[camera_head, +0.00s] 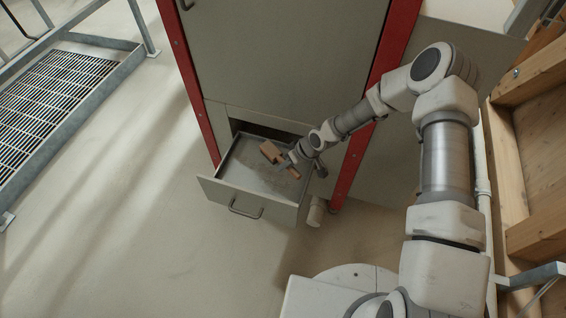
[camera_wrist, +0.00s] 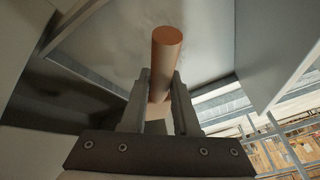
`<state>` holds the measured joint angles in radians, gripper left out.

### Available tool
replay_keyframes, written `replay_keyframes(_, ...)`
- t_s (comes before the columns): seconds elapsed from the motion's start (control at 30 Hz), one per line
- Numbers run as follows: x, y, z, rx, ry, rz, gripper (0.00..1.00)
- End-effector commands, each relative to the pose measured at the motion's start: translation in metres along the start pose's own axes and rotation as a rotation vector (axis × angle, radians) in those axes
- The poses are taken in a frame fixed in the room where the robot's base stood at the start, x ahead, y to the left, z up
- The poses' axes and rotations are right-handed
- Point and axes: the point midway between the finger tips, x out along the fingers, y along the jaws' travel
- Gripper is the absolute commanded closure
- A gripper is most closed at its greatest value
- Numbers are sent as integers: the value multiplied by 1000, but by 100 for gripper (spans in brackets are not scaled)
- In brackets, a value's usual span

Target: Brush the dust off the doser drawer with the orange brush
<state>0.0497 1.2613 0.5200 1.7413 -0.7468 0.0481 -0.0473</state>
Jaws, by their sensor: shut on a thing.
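The doser drawer (camera_head: 226,187) is pulled out of the grey cabinet, with its handle on the front. My gripper (camera_head: 287,161) is inside or just above the drawer, towards its right side. It is shut on the orange-brown brush (camera_head: 271,152). In the wrist view the round brush handle (camera_wrist: 166,52) sits between the two fingers of my gripper (camera_wrist: 160,95), its end pointing up in the picture. Dark specks of dust show on the drawer floor near the brush. Bristles are not clearly visible, so I cannot tell whether they touch the floor.
The cabinet (camera_head: 280,60) with red posts (camera_head: 351,165) rises behind the drawer. A small pale cylinder (camera_head: 316,212) is at the right of the drawer front. A metal grating platform (camera_head: 50,100) is at left, wooden framing (camera_head: 540,150) at right. The floor left of the drawer is clear.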

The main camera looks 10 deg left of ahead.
Motion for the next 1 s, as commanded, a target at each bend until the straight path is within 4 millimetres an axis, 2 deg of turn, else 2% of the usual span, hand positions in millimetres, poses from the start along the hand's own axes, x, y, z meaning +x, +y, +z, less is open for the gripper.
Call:
replay_keyframes(0.03,11,3,5,-1,1,0,100)
replay_keyframes(0.3,45,11,20,-1,1,0,100)
replay_keyframes(0.7,69,-20,-24,-5,3,0,100)
replay_keyframes(1.0,83,-38,-48,-3,2,0,100)
